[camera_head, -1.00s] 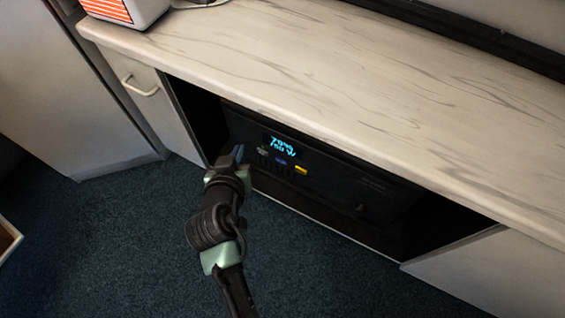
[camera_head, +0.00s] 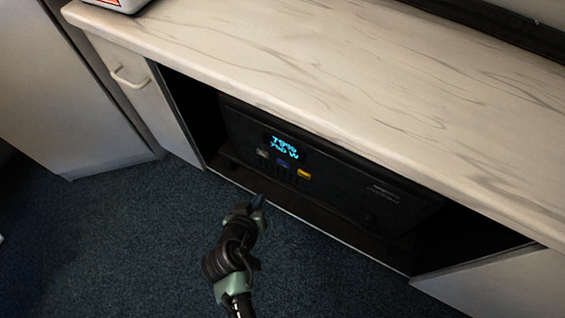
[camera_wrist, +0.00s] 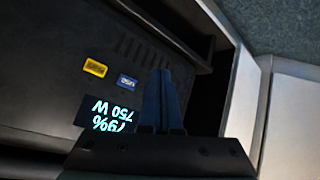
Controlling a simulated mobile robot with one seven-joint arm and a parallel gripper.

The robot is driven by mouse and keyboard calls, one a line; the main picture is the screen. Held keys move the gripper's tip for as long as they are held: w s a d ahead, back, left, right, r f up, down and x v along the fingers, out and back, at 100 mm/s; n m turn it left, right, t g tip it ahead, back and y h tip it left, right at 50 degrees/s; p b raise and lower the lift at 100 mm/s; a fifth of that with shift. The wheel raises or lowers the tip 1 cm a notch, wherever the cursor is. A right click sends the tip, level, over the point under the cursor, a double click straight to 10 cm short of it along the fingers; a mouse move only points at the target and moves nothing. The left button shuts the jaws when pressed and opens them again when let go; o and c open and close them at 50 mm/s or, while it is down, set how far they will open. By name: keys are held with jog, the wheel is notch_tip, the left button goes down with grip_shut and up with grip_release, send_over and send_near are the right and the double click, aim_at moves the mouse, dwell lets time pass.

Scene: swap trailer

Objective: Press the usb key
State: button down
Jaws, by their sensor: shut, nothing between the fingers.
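The usb key is a small blue button with white lettering on the front of a black power unit (camera_head: 340,190). In the wrist view the usb key (camera_wrist: 127,82) sits between a yellow key (camera_wrist: 95,67) and my gripper (camera_wrist: 163,75). In the head view the usb key (camera_head: 283,162) is below the lit display (camera_head: 285,147), with a grey key (camera_head: 263,153) to its left. My gripper (camera_head: 258,200) is shut and empty, in front of and below the keys, apart from the panel. In the wrist view its fingers hide the area beside the usb key.
The unit stands in an open recess under a marble-patterned countertop (camera_head: 330,80). A cabinet door with a handle (camera_head: 130,78) is at the left and a pale panel (camera_head: 500,270) at the right. Blue carpet (camera_head: 130,235) is clear in front.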

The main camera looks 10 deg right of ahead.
jog(key=w+d+b, duration=0.1)
jog(key=w+d, duration=0.3)
jog(key=w, duration=0.2)
jog(key=shift+w+d, duration=0.25)
jog(key=shift+d, duration=0.1)
jog(key=shift+w+d, duration=0.1)
dwell(1.8)
jog(key=shift+w+d, duration=0.15)
jog(key=shift+w, duration=0.05)
jog(key=shift+w+d, duration=0.25)
jog(key=shift+w, duration=0.1)
dwell(0.7)
dwell(0.3)
jog(key=shift+s+a+p, duration=0.35)
jog(key=shift+s+a, duration=0.15)
jog(key=shift+s, duration=0.2)
jog(key=shift+s+a+p, duration=0.3)
jog(key=shift+s+a, duration=0.45)
jog(key=shift+s, duration=0.25)
jog(key=shift+s+a+p, duration=0.3)
jog(key=shift+s+a, duration=0.45)
jog(key=shift+s, duration=0.25)
